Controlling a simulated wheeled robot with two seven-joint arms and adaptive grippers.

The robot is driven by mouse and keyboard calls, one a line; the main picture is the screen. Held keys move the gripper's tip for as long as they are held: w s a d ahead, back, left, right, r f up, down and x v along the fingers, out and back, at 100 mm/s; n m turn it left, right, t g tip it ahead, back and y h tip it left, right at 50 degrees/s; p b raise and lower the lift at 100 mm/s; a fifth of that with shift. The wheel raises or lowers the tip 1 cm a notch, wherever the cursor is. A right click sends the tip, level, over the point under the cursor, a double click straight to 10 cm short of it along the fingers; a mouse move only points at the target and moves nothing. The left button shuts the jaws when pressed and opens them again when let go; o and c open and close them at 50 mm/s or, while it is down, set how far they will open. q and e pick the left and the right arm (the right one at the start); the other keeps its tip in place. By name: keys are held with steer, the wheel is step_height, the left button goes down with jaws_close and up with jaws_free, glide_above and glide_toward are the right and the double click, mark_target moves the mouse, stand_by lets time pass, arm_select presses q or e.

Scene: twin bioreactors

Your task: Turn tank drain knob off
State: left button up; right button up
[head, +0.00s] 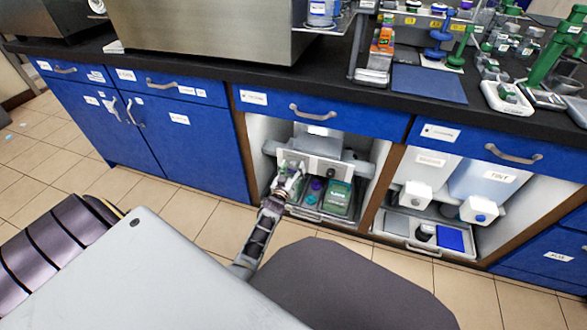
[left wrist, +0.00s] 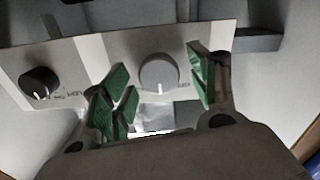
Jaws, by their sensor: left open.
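A pale panel (head: 312,165) with knobs is inside the open cabinet bay, under a tank (head: 318,139). In the left wrist view the panel (left wrist: 108,52) carries a light grey round knob (left wrist: 158,72) and a black knob (left wrist: 40,83). The black knob also shows in the head view (head: 331,173). Lettering beside the knobs is too small to read, so I cannot tell which is the drain knob. My left gripper (head: 290,177) is open at the panel. Its green fingers (left wrist: 158,88) stand on either side of the grey knob, with gaps showing. My right gripper is not in view.
Below the panel a tray (head: 318,215) holds bottles, including a green-labelled one (head: 339,197). A second bay to the right has two white boxes (head: 415,194) and another tray (head: 400,240). Wooden dividers (head: 243,150) bound the bay.

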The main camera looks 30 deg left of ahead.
arm_select(q)
steer(key=c, duration=1)
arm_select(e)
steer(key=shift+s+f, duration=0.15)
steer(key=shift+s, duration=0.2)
